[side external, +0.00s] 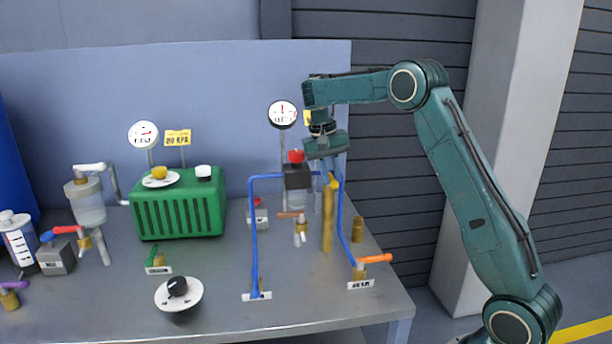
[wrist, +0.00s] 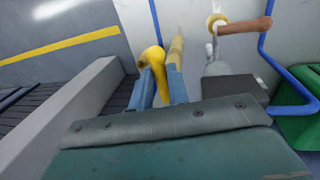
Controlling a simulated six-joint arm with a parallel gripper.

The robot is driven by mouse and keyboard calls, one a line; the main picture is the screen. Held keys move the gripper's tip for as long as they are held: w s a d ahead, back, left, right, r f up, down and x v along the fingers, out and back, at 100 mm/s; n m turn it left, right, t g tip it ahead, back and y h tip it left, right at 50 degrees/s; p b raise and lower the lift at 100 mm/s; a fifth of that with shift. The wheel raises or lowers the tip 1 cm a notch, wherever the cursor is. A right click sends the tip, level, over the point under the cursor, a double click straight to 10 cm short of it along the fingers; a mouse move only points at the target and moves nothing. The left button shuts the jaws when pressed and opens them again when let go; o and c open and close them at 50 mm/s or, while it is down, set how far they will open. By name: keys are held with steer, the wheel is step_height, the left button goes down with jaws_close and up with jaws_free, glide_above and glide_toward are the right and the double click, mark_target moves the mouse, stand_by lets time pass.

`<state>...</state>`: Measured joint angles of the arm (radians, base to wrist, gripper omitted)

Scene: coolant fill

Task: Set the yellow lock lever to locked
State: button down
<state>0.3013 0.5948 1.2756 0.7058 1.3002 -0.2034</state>
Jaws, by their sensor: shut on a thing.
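The yellow lock lever (side external: 332,181) sits at the top of an upright brass-coloured post (side external: 328,222) at the right of the bench. My gripper (side external: 331,171) reaches down onto it from above. In the wrist view the yellow lever (wrist: 153,56) shows at the blue fingertips of my gripper (wrist: 160,75), with the tan post (wrist: 176,47) just beside it. The fingers are shut on the lever. The fingers partly hide the lever, and I cannot tell whether it is at locked.
Blue pipes (side external: 253,220) frame a dark block with a red cap (side external: 296,157) close left of my gripper. An orange-handled valve (side external: 374,260) stands in front. A green box (side external: 180,208) and a black dial (side external: 178,288) are further left. The bench's right edge is near.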

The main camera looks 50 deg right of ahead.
steer(key=shift+r, duration=0.1)
stand_by(0.3)
steer(key=c, duration=1.3)
jaws_free()
steer(key=shift+c, duration=0.2)
